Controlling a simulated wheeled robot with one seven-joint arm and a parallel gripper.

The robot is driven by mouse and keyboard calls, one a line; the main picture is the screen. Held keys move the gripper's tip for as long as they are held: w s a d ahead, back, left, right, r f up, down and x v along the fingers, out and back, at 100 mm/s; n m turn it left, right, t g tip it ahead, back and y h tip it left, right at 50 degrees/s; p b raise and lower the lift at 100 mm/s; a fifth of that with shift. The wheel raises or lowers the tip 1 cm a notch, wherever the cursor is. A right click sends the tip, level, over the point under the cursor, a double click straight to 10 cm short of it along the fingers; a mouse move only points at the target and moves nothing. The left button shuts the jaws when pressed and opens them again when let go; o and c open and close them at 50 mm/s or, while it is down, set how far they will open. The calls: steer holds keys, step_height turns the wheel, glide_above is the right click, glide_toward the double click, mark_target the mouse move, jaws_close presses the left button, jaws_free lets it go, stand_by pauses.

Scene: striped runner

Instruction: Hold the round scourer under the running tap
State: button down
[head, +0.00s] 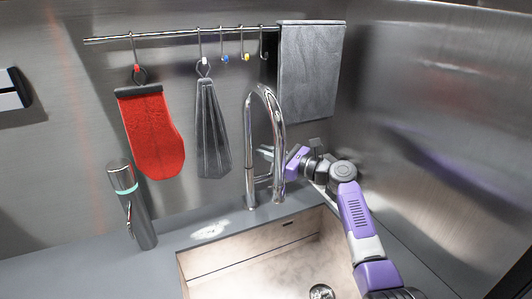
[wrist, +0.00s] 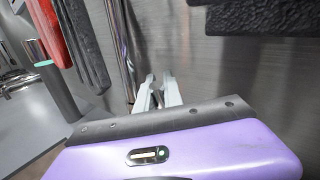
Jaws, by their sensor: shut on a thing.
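The tap (head: 250,130) is a tall chrome gooseneck at the back of the sink, and part of its shaft shows in the wrist view (wrist: 122,50). No water shows at its spout. My gripper (head: 266,153) is beside and behind the tap's shaft, at the side lever, with pale fingers that also show in the wrist view (wrist: 153,88). It is shut on a small, thin part there that looks like the tap's lever; the fingers mostly hide it. I cannot make out a round scourer in either view.
The sink (head: 225,278) is below, with a round metal drain (head: 321,291). A red mitt (head: 152,135), a grey folded item (head: 212,130) and a grey cloth (head: 311,70) hang from the rail (head: 180,34). A steel bottle (head: 130,205) stands left. Walls close the right and back.

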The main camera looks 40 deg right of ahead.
steer(key=b, duration=0.1)
steer(key=s+t+b, duration=0.1)
steer(key=b, duration=0.1)
steer(key=shift+a+f+n, duration=0.2)
steer(key=shift+f+n, duration=0.2)
steer(key=shift+s+a+r+n+t+y+b, duration=0.1)
steer(key=shift+s+r+n+t+y+b, duration=0.35)
steer(key=shift+b, duration=0.6)
steer(key=shift+f, duration=0.1)
steer(key=c, duration=1.5)
jaws_free()
steer(key=shift+s+f, duration=0.1)
steer(key=shift+b+v, duration=0.45)
steer(key=shift+v, duration=3.4)
